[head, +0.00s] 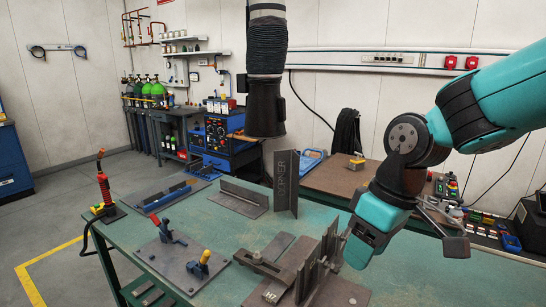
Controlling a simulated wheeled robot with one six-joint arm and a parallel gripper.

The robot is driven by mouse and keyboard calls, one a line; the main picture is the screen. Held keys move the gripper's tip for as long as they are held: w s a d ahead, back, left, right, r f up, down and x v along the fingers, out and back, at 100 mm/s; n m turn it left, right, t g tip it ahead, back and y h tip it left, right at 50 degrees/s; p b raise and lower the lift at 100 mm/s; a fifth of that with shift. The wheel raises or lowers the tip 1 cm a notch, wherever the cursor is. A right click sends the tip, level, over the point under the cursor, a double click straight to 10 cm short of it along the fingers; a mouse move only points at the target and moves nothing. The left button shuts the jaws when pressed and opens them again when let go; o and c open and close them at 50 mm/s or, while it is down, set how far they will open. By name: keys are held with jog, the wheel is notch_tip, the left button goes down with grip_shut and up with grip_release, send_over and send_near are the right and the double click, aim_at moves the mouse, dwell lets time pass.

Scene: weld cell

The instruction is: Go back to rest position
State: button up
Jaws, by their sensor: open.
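My teal and dark arm comes in from the upper right and bends down over the right side of the green work table (400,275). My gripper (450,230) shows partly to the right of the wrist, as grey links and a dark finger block. It is open, with nothing seen between the fingers. It is above the back right of the table, and the wrist hides part of it. The wrist is close to the fixture with upright plates (312,270); I cannot tell whether they touch.
An upright plate marked CORNER (285,182) and an angle piece (240,196) stand at the table's back. A toggle clamp plate (180,262) is at front left. A red torch (103,185) stands at the left edge. A dark hose column (266,75) hangs above. A brown bench (335,178) is behind.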

jog(key=s+r+m+y, duration=0.1)
jog(key=s+r, duration=0.1)
jog(key=s, duration=1.2)
jog(key=shift+s+d, duration=0.15)
jog(key=shift+s, duration=0.2)
dwell(0.8)
